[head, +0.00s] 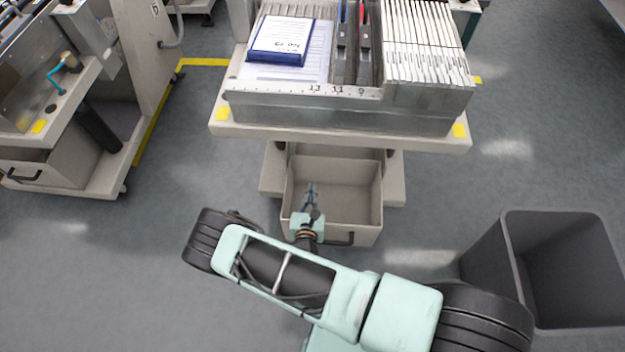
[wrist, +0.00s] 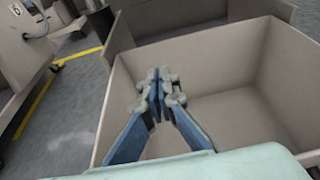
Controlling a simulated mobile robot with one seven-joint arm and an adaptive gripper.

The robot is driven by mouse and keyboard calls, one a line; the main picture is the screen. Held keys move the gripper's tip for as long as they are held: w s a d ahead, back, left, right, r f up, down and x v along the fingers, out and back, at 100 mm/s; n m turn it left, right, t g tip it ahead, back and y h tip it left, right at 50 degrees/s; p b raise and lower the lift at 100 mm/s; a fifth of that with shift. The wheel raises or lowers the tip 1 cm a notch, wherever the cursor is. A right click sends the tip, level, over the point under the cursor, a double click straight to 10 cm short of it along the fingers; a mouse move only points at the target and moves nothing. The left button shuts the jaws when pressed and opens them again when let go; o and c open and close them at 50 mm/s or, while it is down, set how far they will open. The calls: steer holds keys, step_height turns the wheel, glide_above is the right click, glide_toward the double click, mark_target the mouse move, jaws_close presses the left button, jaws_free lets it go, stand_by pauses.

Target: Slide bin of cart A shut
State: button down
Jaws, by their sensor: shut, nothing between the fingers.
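The cart in the middle of the head view (head: 228,128) has an open grey-beige bin (head: 362,190) pulled out toward me below its top. The bin looks empty and has a dark handle on its front, partly hidden by my arm. My gripper (head: 311,190) is shut and empty, over the bin's front-left part. In the wrist view my gripper (wrist: 158,84) shows shut in front of the bin's inside, with the bin's walls (wrist: 290,85) around it. I cannot tell whether the fingers touch the bin. No cart letter is readable.
The cart top carries a metal tray (head: 340,112) with cards, a blue-edged box and tools. Another cart (head: 60,175) with a bin stands at left. A dark grey waste bin (head: 485,250) stands at right. Yellow floor tape (head: 205,62) runs at left. Floor between them is free.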

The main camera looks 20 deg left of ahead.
mark_target(315, 157)
steer(key=b+x, duration=0.1)
steer(key=x, duration=0.2)
steer(key=b+x, duration=0.1)
steer(key=x, duration=0.3)
steer(key=r+x, duration=0.1)
steer(key=x, duration=0.3)
steer(key=shift+w+b, duration=0.15)
steer(key=shift+b, duration=0.25)
steer(key=shift+w+a, duration=0.1)
steer(key=shift+w, duration=0.4)
steer(key=shift+a, duration=0.1)
